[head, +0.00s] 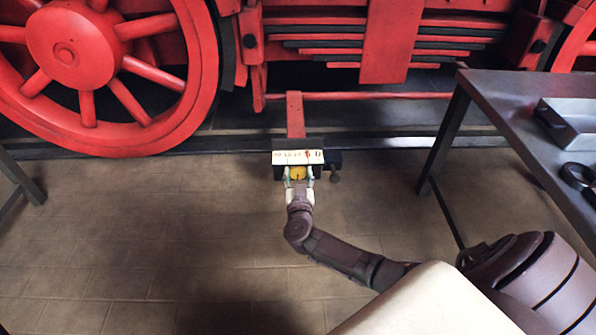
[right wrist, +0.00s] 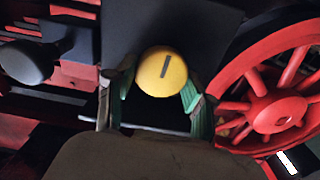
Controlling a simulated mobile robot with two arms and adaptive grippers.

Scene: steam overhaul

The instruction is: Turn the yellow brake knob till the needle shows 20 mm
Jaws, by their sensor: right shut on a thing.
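The yellow brake knob (head: 297,173) sits on the front of a dark box under a white scale plate (head: 286,157). The scale carries small marks and a red needle (head: 308,154) toward its right part; the numbers are too small to read surely. My right gripper (head: 298,180) is at the knob, with a finger on each side of it. In the right wrist view the knob (right wrist: 162,72) shows a dark slanted line on its face, between the green-padded fingers (right wrist: 160,92). My left gripper is not in view.
A red bar (head: 295,115) rises behind the box toward the locomotive's underside. A large red wheel (head: 100,70) stands at the left. The tiled floor (head: 150,240) is clear.

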